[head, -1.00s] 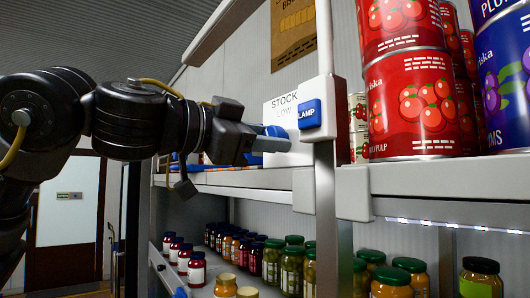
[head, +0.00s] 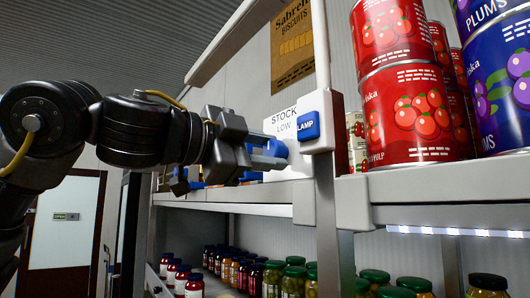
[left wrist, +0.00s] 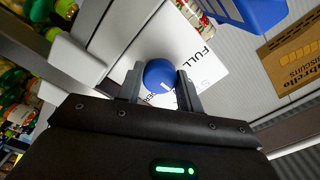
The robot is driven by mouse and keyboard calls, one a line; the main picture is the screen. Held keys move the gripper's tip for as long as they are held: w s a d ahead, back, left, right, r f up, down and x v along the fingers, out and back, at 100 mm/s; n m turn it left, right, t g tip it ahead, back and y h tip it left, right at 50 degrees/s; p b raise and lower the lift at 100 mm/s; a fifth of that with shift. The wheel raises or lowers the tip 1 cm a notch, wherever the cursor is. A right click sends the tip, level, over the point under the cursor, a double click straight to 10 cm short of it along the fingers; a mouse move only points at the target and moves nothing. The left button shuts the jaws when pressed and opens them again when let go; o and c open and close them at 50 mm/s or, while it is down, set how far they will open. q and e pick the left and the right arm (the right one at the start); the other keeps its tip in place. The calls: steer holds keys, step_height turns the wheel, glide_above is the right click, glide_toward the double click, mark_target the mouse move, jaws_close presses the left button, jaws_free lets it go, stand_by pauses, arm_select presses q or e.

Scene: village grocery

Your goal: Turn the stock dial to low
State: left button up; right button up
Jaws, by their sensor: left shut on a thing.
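The stock dial is a round blue knob (left wrist: 160,75) with a white mark on its rim. In the head view the dial (head: 275,149) sticks out from a white panel (head: 330,120) marked STOCK and LOW. My left gripper (left wrist: 160,86) has a finger on each side of the knob and is shut on it. In the head view my left gripper (head: 262,156) reaches the dial from the left and hides part of the panel. The word FULL shows on the label in the left wrist view. My right gripper is not in view.
Large red tomato cans (head: 410,115) and blue plum cans (head: 500,85) stand on the shelf (head: 440,188) to the right. Several jars (head: 290,280) stand on the lower shelf.

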arm_select(q)
steer(key=o, duration=1)
steer(key=shift+s, duration=0.15)
steer(key=shift+a, duration=0.1)
steer(key=shift+s+a+f+b, duration=0.1)
steer(key=shift+a+b, duration=0.1)
steer(key=shift+b, duration=0.1)
steer(key=b+v, duration=0.4)
steer(key=v, duration=0.6)
steer(key=shift+s+a+b, duration=0.1)
steer(key=shift+s+b, duration=0.05)
steer(key=shift+b, duration=0.2)
